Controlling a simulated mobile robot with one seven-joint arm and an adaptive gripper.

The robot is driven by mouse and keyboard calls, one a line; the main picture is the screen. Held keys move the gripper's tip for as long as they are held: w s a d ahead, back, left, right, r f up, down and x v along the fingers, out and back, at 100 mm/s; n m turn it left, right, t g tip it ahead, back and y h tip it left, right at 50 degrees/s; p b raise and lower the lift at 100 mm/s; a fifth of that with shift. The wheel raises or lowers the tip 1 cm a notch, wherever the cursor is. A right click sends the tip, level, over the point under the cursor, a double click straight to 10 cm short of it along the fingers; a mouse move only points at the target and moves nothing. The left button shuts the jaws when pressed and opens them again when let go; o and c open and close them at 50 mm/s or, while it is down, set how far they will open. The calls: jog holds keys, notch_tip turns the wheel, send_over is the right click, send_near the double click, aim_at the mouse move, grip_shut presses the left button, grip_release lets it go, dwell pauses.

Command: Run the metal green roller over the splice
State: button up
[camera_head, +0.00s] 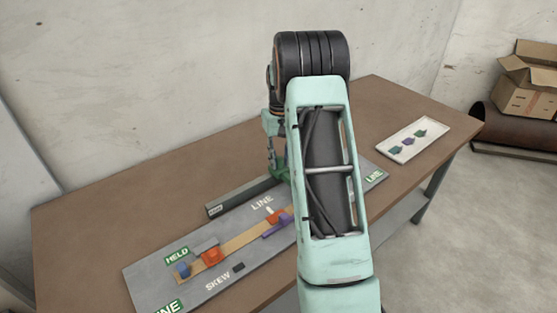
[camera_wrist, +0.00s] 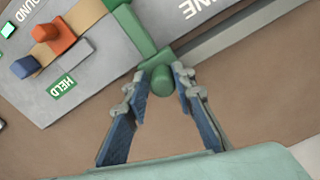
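The green roller (camera_wrist: 138,28) shows at the top of the wrist view. Its rounded green end (camera_wrist: 162,80) sits between my fingertips. My gripper (camera_wrist: 166,73) has its blue-padded fingers drawn in at the tips, and they appear to press on that end from both sides. In the head view my gripper (camera_head: 277,150) points down at the far edge of the grey board, and the green roller (camera_head: 279,172) shows low beside it, partly hidden by my arm. The tan strip (camera_head: 240,240) lies along the board under orange clamps (camera_head: 212,257). The splice itself is hard to make out.
A long grey bar (camera_head: 235,198) runs along the board's far edge. A purple piece (camera_head: 275,230) and a blue block (camera_head: 182,270) are on the board (camera_head: 150,280). The brown table (camera_head: 80,225) is bare at left.

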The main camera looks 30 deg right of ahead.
jog(key=o, duration=0.3)
jog(key=shift+d, duration=0.2)
jog(key=shift+o, duration=0.2)
jog(key=shift+a, duration=0.1)
jog(key=shift+r, duration=0.1)
notch_tip(320, 180, up, 12)
